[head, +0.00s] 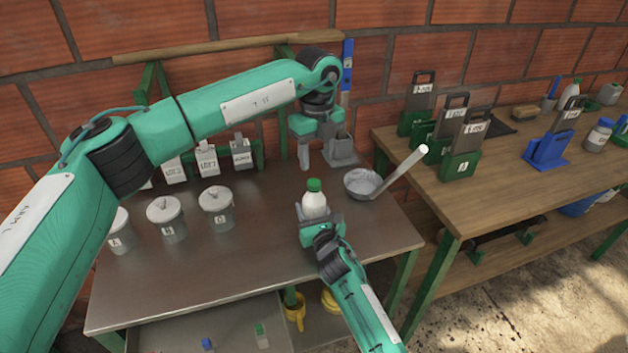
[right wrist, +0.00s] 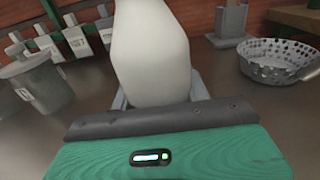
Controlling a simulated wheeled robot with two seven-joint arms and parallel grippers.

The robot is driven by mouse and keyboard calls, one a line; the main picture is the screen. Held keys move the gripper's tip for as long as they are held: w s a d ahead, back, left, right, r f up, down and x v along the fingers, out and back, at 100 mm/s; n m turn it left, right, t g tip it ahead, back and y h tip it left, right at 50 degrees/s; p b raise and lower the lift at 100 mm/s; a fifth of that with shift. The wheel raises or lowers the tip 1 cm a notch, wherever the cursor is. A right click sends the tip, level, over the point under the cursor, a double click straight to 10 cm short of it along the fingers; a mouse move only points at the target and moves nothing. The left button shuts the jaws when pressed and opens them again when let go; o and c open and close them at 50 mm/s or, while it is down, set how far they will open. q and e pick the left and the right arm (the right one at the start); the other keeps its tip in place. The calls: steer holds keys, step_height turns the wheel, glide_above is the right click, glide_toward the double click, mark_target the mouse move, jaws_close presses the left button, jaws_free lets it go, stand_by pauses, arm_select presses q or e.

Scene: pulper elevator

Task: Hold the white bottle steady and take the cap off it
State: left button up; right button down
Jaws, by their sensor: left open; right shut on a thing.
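The white bottle (head: 314,206) stands upright on the metal-topped table, with its green cap (head: 314,185) on top. My right gripper (head: 313,220) is shut around the bottle's lower body from the front. In the right wrist view the white bottle (right wrist: 152,55) fills the middle between the jaws, and its cap is out of that frame. My left gripper (head: 322,150) is open and empty, pointing down above and behind the bottle, apart from the cap.
Lidded pails (head: 216,207) stand left on the table, with white cartons (head: 206,160) behind. A strainer (head: 362,183) with a long pale handle sits right of the bottle. A grey stand (head: 341,152) is behind. A wooden table (head: 520,175) with several tools stands right.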

mark_target(314, 182)
arm_select(q)
steer(key=m, duration=1.8)
steer(key=shift+s+d+f, duration=0.15)
steer(key=shift+s+f, duration=0.05)
steer(key=shift+s, duration=0.05)
steer(key=m, duration=0.6)
steer(key=shift+w+r, duration=0.1)
steer(key=m, duration=0.5)
steer(key=shift+w, duration=0.1)
steer(key=m, duration=0.4)
steer(key=shift+w+a+r+m, duration=0.1)
steer(key=shift+a+r+m, duration=0.1)
steer(key=shift+m, duration=0.1)
steer(key=m, duration=0.4)
steer(key=shift+w+m, duration=0.1)
steer(key=shift+m, duration=0.2)
steer(key=m, duration=0.4)
steer(key=shift+w+a+r+m, duration=0.1)
steer(key=shift+a+m, duration=0.05)
steer(key=shift+m, duration=0.15)
steer(key=m, duration=0.5)
steer(key=shift+w+r, duration=0.1)
steer(key=shift+f+m, duration=0.3)
step_height(314, 182, down, 7)
steer(key=shift+f, duration=0.2)
